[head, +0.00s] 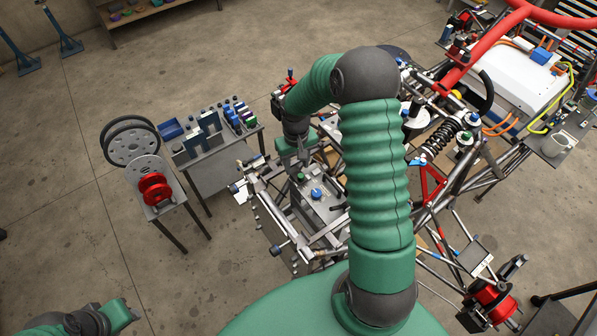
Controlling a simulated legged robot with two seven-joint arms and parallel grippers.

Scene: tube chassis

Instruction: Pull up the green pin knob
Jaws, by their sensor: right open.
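A small green knob (300,177) sits on the grey bracket plate of the tube chassis, just below my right gripper and close to a blue knob (316,193). My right gripper (300,162) points down over that plate, with its fingers open and near the green knob. From this angle I cannot tell whether the fingers are around the knob or above it. My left gripper (124,314) shows only as a green end piece at the bottom left, far from the chassis. Its fingers cannot be made out.
Chassis tubes and a coil-over shock (439,137) crowd the right side. A red tube (480,50) crosses the upper right. A small grey table (215,170) with blue bins and bottles stands left of the chassis, beside a stand with a red spool (155,188). Bare floor lies at lower left.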

